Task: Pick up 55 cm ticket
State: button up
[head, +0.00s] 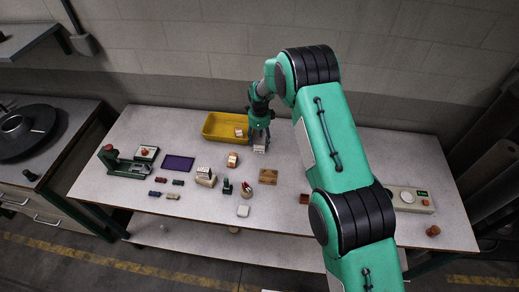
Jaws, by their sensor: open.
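I cannot read any label, so I cannot tell which item is the 55 cm ticket. A small pale block (260,149) stands on the table directly under my gripper (261,139). My gripper points down and is open; its fingers partly cover the block, and I cannot tell whether they touch it. Another small pale item (240,132) lies in the yellow tray (215,138), just left of my gripper. A tan holder with white pieces on top (205,175) stands farther left and nearer the front.
The grey table (270,205) also bears a green device with a red knob (125,163), a purple pad (178,163), stamps, a cup of pens (246,190), a wooden block (268,176) and a white cube (243,211). A control box (410,199) stands right.

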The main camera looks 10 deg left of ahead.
aim_at(259, 148)
jog(key=shift+f, duration=0.15)
jog(key=shift+s+f+p, duration=0.15)
jog(key=shift+f+p, duration=0.15)
jog(key=shift+f, duration=2.2)
jog(key=c, duration=0.8)
jog(key=shift+c, duration=0.4)
jog(key=shift+r, duration=0.1)
